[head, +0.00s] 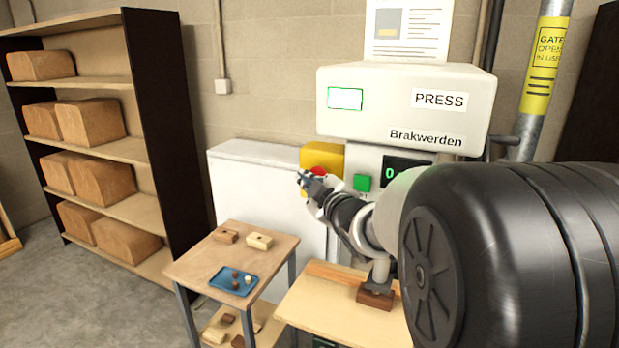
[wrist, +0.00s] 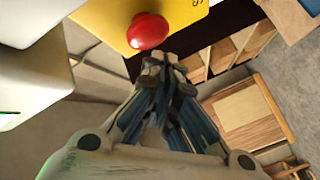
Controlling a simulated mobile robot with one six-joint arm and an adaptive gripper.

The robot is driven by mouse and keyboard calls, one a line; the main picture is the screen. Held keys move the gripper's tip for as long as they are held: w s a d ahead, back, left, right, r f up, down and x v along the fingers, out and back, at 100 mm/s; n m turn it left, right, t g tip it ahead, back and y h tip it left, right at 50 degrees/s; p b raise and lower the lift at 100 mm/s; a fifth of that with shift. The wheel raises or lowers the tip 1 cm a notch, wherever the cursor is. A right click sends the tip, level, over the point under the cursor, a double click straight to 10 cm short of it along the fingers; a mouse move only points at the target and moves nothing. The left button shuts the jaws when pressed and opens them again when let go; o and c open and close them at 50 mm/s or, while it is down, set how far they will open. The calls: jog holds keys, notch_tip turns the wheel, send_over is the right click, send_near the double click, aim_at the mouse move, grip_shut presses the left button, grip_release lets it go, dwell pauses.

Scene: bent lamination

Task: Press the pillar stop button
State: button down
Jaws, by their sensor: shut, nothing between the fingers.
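A red mushroom button (head: 318,171) sits on a yellow box (head: 325,156) beside the press, partly hidden by my gripper. In the wrist view the red button (wrist: 147,31) stands out from the yellow box (wrist: 108,20). My gripper (head: 303,178) is shut and empty, its fingers close together in front of the button. In the wrist view the fingertips (wrist: 165,64) appear just below and right of the button. I cannot tell whether they touch it.
A green button (head: 362,183) is on the press (head: 403,105), right of the yellow box. A small table (head: 200,262) with a blue tray (head: 234,280) and blocks stands below. A wooden bench (head: 325,311) is in front of the press. Shelves (head: 115,150) stand left.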

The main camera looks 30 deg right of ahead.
dwell(0.7)
jog(key=shift+w+d, duration=0.3)
jog(key=shift+d, duration=0.1)
jog(key=shift+w+d, duration=0.3)
jog(key=shift+d, duration=0.1)
dwell(0.7)
jog(key=shift+s+a, duration=0.1)
jog(key=shift+a, duration=0.05)
dwell(0.3)
jog(key=shift+s+a+b, duration=0.45)
jog(key=shift+a+b, duration=0.15)
jog(key=shift+b, duration=0.05)
jog(key=s+a+b, duration=0.1)
jog(key=a, duration=0.1)
jog(key=s+a+b, duration=0.1)
jog(key=s+a, duration=0.1)
jog(key=shift+b, duration=0.35)
jog(key=shift+s+f, duration=0.1)
